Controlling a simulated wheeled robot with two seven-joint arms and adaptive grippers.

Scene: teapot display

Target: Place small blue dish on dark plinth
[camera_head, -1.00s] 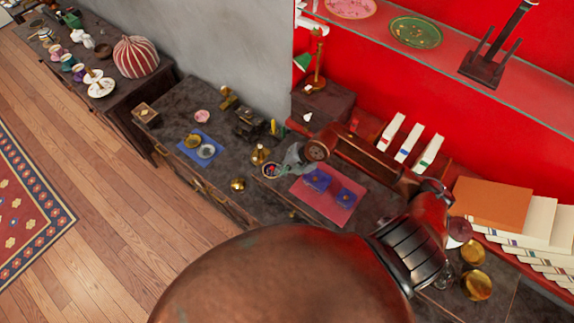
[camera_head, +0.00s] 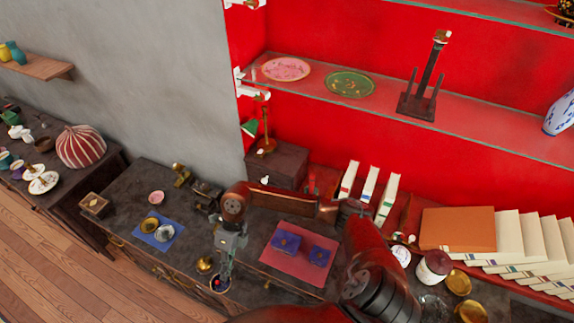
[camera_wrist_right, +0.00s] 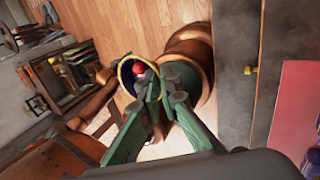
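A dark box (camera_head: 283,164) under the green lamp looks like the dark plinth; I cannot be sure. My left gripper is out of view.
A red mat (camera_head: 277,270) with two blue boxes lies right of my right gripper. A blue mat (camera_head: 164,244) with small dishes lies left. A brass pot (camera_head: 205,264) stands close to the gripper. White books (camera_head: 368,184) stand behind my right arm.

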